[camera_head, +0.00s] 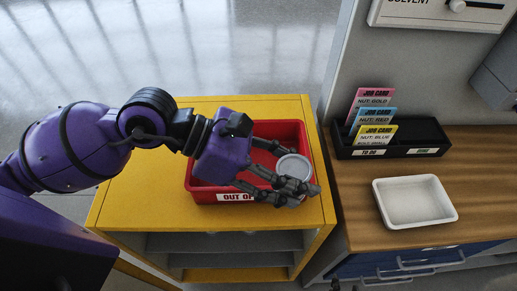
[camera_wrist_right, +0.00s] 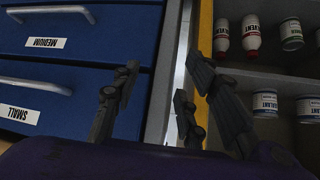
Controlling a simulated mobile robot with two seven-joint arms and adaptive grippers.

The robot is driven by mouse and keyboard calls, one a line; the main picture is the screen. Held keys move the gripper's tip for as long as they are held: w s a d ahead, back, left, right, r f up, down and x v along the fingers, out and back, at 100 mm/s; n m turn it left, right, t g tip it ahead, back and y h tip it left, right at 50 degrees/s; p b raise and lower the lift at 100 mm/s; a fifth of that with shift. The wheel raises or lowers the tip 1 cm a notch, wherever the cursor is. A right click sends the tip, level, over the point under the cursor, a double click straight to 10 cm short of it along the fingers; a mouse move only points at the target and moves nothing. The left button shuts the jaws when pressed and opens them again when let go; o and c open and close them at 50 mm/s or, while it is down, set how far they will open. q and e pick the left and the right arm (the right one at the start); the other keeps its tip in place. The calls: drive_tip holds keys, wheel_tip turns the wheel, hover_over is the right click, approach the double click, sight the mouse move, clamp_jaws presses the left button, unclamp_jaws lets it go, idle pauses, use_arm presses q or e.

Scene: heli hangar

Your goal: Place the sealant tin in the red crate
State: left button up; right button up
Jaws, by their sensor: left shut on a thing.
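The red crate (camera_head: 205,192) sits on top of the yellow cabinet in the head view, with a partly covered white "OUT OF" label on its front. My left gripper (camera_head: 290,172) is shut on the sealant tin (camera_head: 294,166), seen from above as a round pale grey lid. The tin is over the right part of the crate; whether it touches the crate floor is hidden. The gripper covers much of the crate's middle. My right gripper (camera_wrist_right: 163,78) shows in the right wrist view with fingers spread and nothing between them.
The yellow cabinet (camera_head: 112,207) has open shelves; in the right wrist view it holds bottles (camera_wrist_right: 250,36) and several tins (camera_wrist_right: 265,103). Blue drawers (camera_wrist_right: 85,45) stand beside it. A wooden bench (camera_head: 360,217) carries a white tray (camera_head: 384,205) and a black card holder (camera_head: 400,150).

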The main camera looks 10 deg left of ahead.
use_arm(q)
drive_tip(key=w+a+f+b, duration=0.1)
drive_tip(key=w+f+b, duration=0.1)
drive_tip(key=w+f, duration=0.1)
drive_tip(key=w+a+f+b, duration=0.2)
drive_tip(key=w+f, duration=0.1)
drive_tip(key=w, duration=0.1)
drive_tip(key=w+a+f+b, duration=0.1)
drive_tip(key=w+f+b, duration=0.1)
drive_tip(key=w+f, duration=0.1)
drive_tip(key=shift+w+a+f, duration=0.1)
drive_tip(key=shift+w+a, duration=0.1)
drive_tip(key=shift+w, duration=0.25)
drive_tip(key=shift+w+a+f, duration=0.1)
drive_tip(key=shift+w+a, duration=0.05)
drive_tip(key=shift+w, duration=0.25)
drive_tip(key=f, duration=0.3)
drive_tip(key=shift+w+a+f, duration=0.1)
drive_tip(key=shift+w, duration=0.2)
drive_tip(key=shift+f, duration=0.25)
use_arm(e)
drive_tip(key=s+d+f, duration=0.1)
drive_tip(key=s+f, duration=0.3)
drive_tip(key=f, duration=0.3)
drive_tip(key=shift+g, duration=0.4)
drive_tip(key=shift+d, duration=0.1)
